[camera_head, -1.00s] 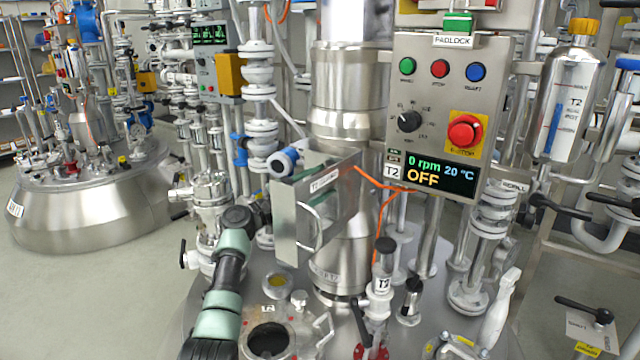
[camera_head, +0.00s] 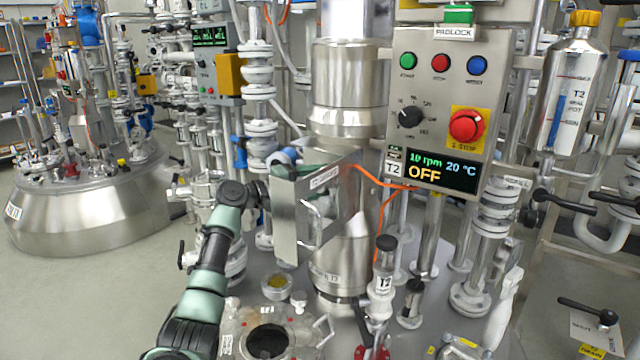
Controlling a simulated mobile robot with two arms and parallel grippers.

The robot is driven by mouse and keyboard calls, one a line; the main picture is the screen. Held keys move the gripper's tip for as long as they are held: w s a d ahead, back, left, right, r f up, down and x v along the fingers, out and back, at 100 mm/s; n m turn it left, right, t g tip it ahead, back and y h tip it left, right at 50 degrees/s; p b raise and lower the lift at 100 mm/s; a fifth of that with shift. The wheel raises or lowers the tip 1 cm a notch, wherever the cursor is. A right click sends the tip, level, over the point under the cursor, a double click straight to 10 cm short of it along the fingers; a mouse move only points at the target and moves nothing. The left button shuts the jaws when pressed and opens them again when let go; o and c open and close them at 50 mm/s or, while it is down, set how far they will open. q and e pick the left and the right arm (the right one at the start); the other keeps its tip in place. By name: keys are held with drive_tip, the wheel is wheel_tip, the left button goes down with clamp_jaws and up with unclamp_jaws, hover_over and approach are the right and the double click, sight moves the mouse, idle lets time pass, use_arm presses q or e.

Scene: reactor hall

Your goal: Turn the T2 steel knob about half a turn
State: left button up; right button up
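A steel control panel (camera_head: 455,60) labelled T2 stands right of the middle. A black rotary knob (camera_head: 410,117) with a printed scale sits on it, the only knob I make out there. Its display (camera_head: 442,170) reads OFF, 20 °C and what looks like 10 rpm. My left arm rises from the bottom left, and its dark wrist reaches the left side of a steel box with a handle (camera_head: 296,215). That box seems to hide my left gripper, so its fingers do not show. The arm's end is well left of the knob. My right gripper is not in view.
A red E-stop (camera_head: 466,125) on yellow sits right of the knob, below green, red and blue buttons. An orange cable (camera_head: 382,200) hangs between box and panel. A T2 valve (camera_head: 382,280) stands upright below. A bottle (camera_head: 568,100) hangs at the right.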

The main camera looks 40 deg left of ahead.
use_arm(q)
drive_tip(key=shift+m+g, duration=0.4)
drive_tip(key=shift+m, duration=0.5)
drive_tip(key=m+g+y+p, duration=0.1)
drive_tip(key=m+p, duration=0.1)
drive_tip(key=m+g+y+p, duration=0.1)
drive_tip(key=m+p, duration=0.1)
drive_tip(key=m, duration=0.1)
drive_tip(key=shift+m+y, duration=0.3)
drive_tip(key=shift+y, duration=0.1)
drive_tip(key=m+y+p, duration=0.2)
drive_tip(key=m+p, duration=0.1)
drive_tip(key=shift+f+g+p, duration=0.1)
drive_tip(key=shift+g+p, duration=0.2)
drive_tip(key=shift+p, duration=0.1)
drive_tip(key=shift+m, duration=0.3)
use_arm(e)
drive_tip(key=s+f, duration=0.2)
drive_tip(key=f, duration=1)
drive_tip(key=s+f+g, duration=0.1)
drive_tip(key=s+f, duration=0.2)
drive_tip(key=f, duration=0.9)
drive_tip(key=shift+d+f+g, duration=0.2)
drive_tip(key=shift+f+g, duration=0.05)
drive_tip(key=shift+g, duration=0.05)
use_arm(q)
drive_tip(key=o, duration=1.3)
drive_tip(key=shift+c, duration=0.2)
